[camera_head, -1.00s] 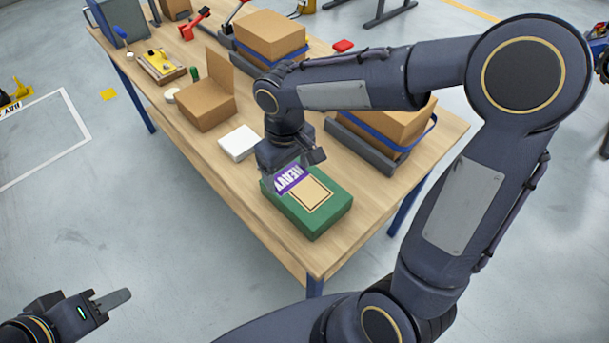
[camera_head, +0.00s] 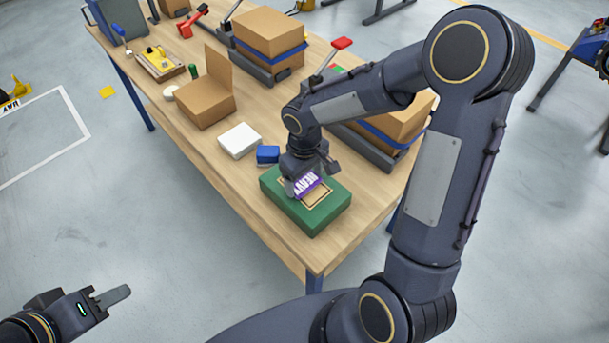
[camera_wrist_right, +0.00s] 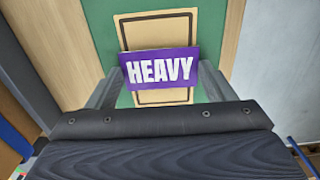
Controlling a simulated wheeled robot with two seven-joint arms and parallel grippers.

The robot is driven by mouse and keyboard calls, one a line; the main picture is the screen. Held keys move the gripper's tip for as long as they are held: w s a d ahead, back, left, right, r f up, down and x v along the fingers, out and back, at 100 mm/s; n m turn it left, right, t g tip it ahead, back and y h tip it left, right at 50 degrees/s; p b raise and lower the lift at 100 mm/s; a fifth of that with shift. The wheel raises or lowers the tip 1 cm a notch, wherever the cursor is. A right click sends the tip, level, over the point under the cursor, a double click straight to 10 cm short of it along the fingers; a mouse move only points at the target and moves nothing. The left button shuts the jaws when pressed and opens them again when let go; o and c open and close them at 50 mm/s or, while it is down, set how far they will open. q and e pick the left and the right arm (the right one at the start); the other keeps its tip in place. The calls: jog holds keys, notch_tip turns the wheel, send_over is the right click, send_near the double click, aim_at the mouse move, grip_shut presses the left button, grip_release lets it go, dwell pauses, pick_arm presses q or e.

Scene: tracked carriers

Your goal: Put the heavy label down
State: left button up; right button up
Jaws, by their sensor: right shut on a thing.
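The heavy label (camera_head: 306,184) is a small purple card with white letters reading HEAVY. My right gripper (camera_head: 304,180) is shut on it, over the green box (camera_head: 330,212) on the table. In the right wrist view the label (camera_wrist_right: 160,69) lies across a tan, dark-bordered panel (camera_wrist_right: 163,31) on the green top (camera_wrist_right: 208,25), between the fingers (camera_wrist_right: 159,90). I cannot tell whether the label touches the panel. My left gripper (camera_head: 112,299) is low at the left, away from the table; its jaw opening is unclear.
A white block (camera_head: 239,140) and a blue block (camera_head: 268,154) stand behind the green box. An open cardboard box (camera_head: 205,103) is further back. Strapped cartons (camera_head: 268,40) line the far side. The table's near corner (camera_head: 312,262) is clear.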

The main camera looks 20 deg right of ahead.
aim_at(304, 183)
jog(key=shift+f+b, duration=0.4)
jog(key=shift+b, duration=0.05)
jog(key=shift+s+f, duration=0.15)
jog(key=shift+f, duration=0.05)
jog(key=o, duration=1)
jog(key=shift+s+f, duration=0.1)
jog(key=shift+f, duration=0.05)
jog(key=shift+c, duration=0.2)
jog(key=shift+r, duration=0.45)
notch_tip(304, 183, up, 11)
jog(key=p, duration=0.1)
jog(key=s+r+m+t+y, duration=0.2)
jog(key=s, duration=0.6)
jog(key=s+r+m+t+y, duration=0.1)
jog(key=s+r+m+t, duration=0.1)
jog(key=s, duration=0.7)
jog(key=shift+s+d+r+m+t+y, duration=0.3)
jog(key=shift+m+t+y, duration=0.1)
jog(key=shift+m+t, duration=0.4)
